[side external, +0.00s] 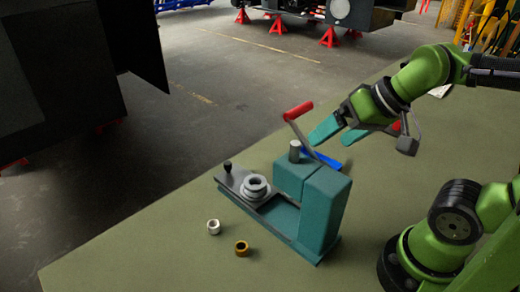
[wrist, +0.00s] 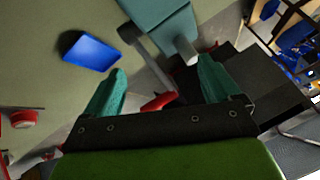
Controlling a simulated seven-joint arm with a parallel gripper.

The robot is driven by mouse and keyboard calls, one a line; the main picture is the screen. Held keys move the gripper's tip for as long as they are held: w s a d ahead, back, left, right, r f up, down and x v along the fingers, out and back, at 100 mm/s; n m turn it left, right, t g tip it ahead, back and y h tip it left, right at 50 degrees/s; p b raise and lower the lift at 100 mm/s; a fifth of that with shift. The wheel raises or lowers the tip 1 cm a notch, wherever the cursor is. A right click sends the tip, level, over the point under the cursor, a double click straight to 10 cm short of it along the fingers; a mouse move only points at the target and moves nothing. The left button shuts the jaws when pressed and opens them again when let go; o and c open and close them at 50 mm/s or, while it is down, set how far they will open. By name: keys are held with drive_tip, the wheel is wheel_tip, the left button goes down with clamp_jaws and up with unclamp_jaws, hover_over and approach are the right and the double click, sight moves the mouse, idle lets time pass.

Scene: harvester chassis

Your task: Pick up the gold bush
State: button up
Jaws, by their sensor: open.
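The gold bush (side external: 241,248), a small ring, lies on the green table in the side external view, in front of the teal press. It does not show in the wrist view. My gripper (side external: 334,137) is up in the air behind and to the right of the press, well away from the gold bush. Its teal fingers are apart with nothing held between them. The open fingers also show in the wrist view (wrist: 160,85).
A white bush (side external: 213,227) lies left of the gold bush. The teal press (side external: 323,215) has a lever with a red handle (side external: 298,110) rising near my gripper. A blue object (side external: 321,159) lies behind the press and shows in the wrist view (wrist: 91,51). The table's front area is clear.

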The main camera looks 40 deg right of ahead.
drive_tip(key=shift+d, duration=0.1)
drive_tip(key=c, duration=0.5)
